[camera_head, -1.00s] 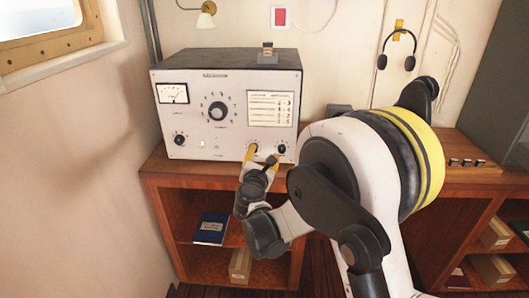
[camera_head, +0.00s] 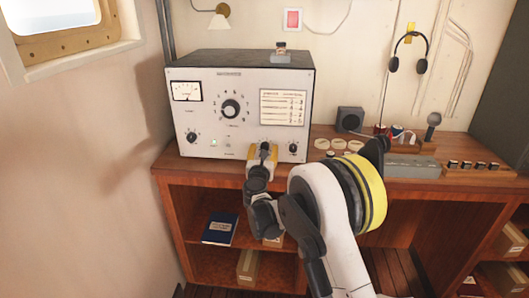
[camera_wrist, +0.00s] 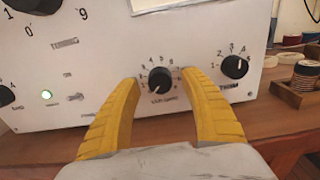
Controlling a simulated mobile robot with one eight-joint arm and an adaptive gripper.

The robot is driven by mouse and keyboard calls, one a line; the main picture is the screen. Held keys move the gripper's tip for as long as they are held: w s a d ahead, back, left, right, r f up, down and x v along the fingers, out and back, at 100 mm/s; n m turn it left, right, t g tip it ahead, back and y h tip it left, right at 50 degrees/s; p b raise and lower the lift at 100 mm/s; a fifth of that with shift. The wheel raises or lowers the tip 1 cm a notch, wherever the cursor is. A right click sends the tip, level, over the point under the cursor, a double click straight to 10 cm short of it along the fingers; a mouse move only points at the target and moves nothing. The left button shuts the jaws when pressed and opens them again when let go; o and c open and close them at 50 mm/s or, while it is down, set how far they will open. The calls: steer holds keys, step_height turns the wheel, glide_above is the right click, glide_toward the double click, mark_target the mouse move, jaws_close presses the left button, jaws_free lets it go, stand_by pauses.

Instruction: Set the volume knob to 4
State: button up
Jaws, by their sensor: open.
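The grey radio panel (camera_head: 243,100) stands on the wooden counter. In the wrist view, a black knob (camera_wrist: 160,78) sits on its lower front, ringed by small numbers; the label below seems to read volume. Its white pointer mark looks turned to the lower left, near the low end of the scale. My gripper (camera_wrist: 160,85) is open, with one yellow finger on each side of this knob; contact is not clear. In the head view, my gripper (camera_head: 262,155) covers this knob.
Another black knob (camera_wrist: 235,66) sits just right of my right finger. A green lamp (camera_wrist: 46,95) and a small switch are to the left. A large dial (camera_head: 231,109) is above. Wooden counter edge (camera_head: 220,172) runs below; spools and a headset (camera_head: 408,52) are to the right.

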steer(key=shift+w, duration=0.25)
steer(key=shift+c, duration=0.2)
jaws_close()
